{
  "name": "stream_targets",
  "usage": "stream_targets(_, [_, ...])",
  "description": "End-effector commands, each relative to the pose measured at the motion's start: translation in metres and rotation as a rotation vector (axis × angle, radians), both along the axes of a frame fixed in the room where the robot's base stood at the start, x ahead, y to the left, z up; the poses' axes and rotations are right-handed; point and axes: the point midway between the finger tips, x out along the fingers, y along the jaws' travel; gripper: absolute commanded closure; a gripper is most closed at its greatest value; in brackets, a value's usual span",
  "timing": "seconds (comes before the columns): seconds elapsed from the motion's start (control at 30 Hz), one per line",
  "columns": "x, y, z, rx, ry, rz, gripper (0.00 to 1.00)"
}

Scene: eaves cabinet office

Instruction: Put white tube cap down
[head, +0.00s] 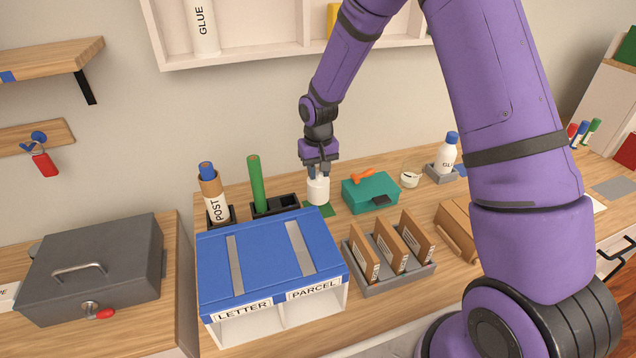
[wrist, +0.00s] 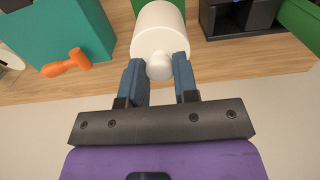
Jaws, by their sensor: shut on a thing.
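The white tube cap (head: 318,190) is a short white cylinder with a round knob on top. My gripper (head: 318,171) is shut on its knob and points down. In the wrist view the cap (wrist: 157,28) shows between the two blue-grey fingers of my gripper (wrist: 158,72), with the knob between the fingertips. In the head view the cap is over or on a small green mat (head: 322,210) on the wooden bench. I cannot tell whether its underside touches the mat.
A dark holder (head: 275,206) with a green tube (head: 256,182) stands left of the cap. A teal box (head: 370,192) with an orange handle stands close on the right. The blue-topped letter and parcel box (head: 270,262) is in front.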

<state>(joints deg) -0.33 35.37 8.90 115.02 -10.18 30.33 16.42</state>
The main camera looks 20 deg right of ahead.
Motion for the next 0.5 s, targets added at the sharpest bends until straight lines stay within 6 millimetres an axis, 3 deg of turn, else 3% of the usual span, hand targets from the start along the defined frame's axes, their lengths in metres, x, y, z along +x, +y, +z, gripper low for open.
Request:
stream_targets(0.33, [-0.001, 0.000, -0.036, 0.000, 0.002, 0.001, 1.00])
stream_targets(0.5, [0.000, 0.000, -0.039, 0.000, 0.000, 0.000, 1.00])
